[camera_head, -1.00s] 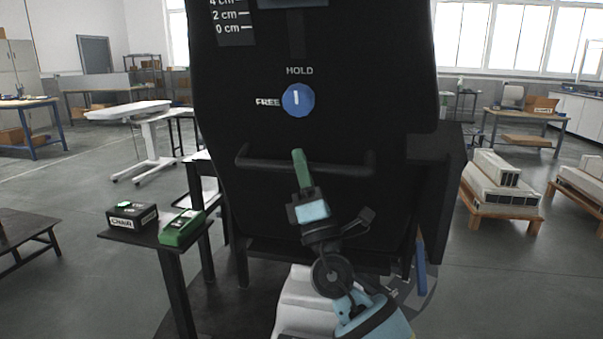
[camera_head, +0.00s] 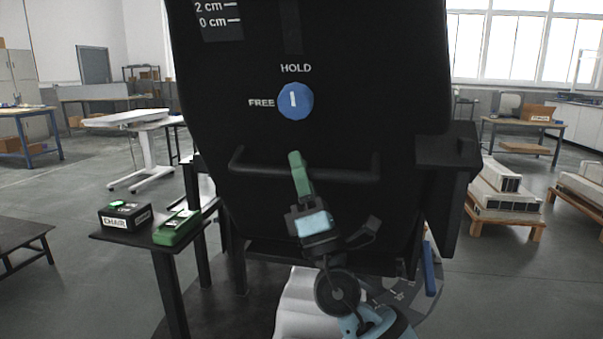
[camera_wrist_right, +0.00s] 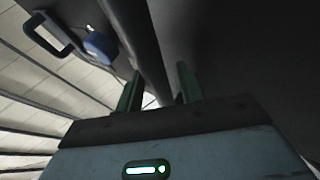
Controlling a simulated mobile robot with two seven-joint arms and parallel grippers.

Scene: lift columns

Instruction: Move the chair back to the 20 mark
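The black chair back (camera_head: 350,70) fills the middle of the head view, close in front of me. Its scale (camera_head: 218,20) shows "0 cm" and "2 cm" at the top edge; higher marks are out of frame. The blue knob (camera_head: 295,101) has its white line upright, toward "HOLD" rather than "FREE". A black handle bar (camera_head: 345,176) crosses below it. My right gripper (camera_head: 299,162) is at the bar's middle. In the right wrist view, its green fingers (camera_wrist_right: 159,88) stand apart with a dark bar between them; contact is unclear. My left gripper is out of view.
At left a small black stand (camera_head: 115,237) holds a box labelled "CHAIR" (camera_head: 125,216) and a green device (camera_head: 178,228). A low dark table (camera_head: 20,235) stands further left. A pallet with pale stacked blocks (camera_head: 505,215) is at right. Floor between is clear.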

